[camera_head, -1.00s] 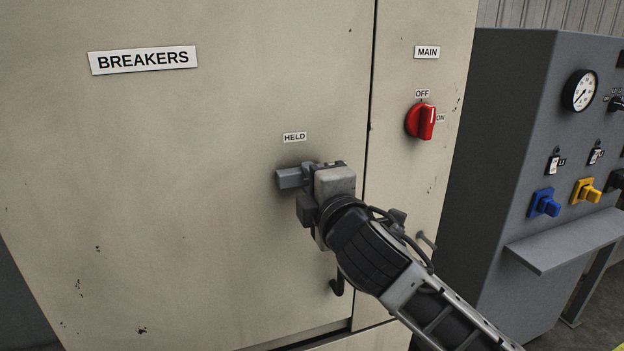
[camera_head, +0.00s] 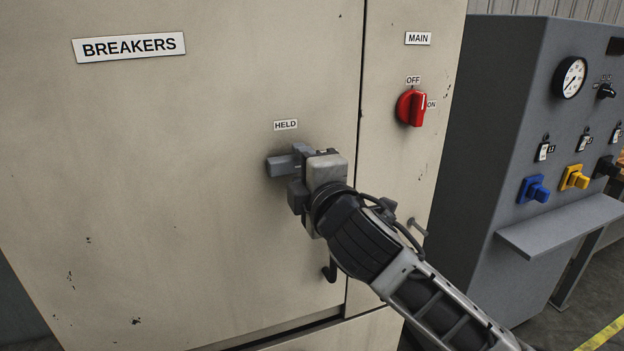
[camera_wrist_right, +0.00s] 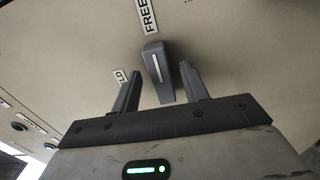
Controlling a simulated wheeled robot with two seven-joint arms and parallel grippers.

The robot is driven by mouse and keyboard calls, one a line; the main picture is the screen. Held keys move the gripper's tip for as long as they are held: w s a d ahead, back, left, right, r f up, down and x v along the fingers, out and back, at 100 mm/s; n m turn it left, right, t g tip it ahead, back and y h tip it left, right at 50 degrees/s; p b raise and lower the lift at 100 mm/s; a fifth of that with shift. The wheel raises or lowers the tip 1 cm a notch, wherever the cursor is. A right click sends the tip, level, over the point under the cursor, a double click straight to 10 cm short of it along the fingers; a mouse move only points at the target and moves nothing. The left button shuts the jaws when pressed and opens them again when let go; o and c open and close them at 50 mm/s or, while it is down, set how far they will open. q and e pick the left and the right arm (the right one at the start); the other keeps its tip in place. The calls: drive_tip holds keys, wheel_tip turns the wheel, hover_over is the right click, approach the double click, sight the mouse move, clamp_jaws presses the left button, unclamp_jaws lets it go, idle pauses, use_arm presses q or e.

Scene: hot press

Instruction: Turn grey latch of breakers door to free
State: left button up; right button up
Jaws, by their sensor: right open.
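The grey latch (camera_head: 280,166) shows in the head view as a block on the breakers door (camera_head: 190,230), just below the HELD label (camera_head: 285,125). My right gripper covers much of it. In the right wrist view the latch (camera_wrist_right: 157,72) is a grey handle with a white line, lying between the fingers of my right gripper (camera_wrist_right: 161,69). Its far end lies close to the FREE label (camera_wrist_right: 147,15). The fingers are apart, with a gap visible on each side of the handle. My left gripper is out of view.
A red MAIN switch (camera_head: 411,108) is on the panel to the right of the door. A dark hook-shaped handle (camera_head: 330,269) is below my gripper. A grey console (camera_head: 490,150) with a blue knob (camera_head: 534,189) and a shelf (camera_head: 560,224) stands at the right.

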use_arm(q)
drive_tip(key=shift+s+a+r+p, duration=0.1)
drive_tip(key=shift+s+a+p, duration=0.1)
drive_tip(key=shift+p, duration=0.35)
use_arm(e)
drive_tip(key=v, duration=1.5)
drive_tip(key=shift+s, duration=0.35)
drive_tip(key=shift+d, duration=0.1)
wheel_tip(320, 180, down, 22)
drive_tip(key=d+m+g+h, duration=0.1)
drive_tip(key=d+m+g, duration=0.25)
drive_tip(key=m, duration=0.65)
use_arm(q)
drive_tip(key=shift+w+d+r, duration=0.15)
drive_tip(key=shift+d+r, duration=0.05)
use_arm(e)
drive_tip(key=s+d+f+m+g+h, duration=0.1)
drive_tip(key=s+d+f+m+g, duration=0.1)
drive_tip(key=s+f, duration=0.4)
drive_tip(key=s+d+f+m+g+h, duration=0.1)
drive_tip(key=s+d+f+m, duration=0.3)
drive_tip(key=f, duration=0.7)
drive_tip(key=s+m, duration=0.2)
drive_tip(key=m, duration=0.1)
drive_tip(key=shift+f+g, duration=0.3)
drive_tip(key=shift+g, duration=0.05)
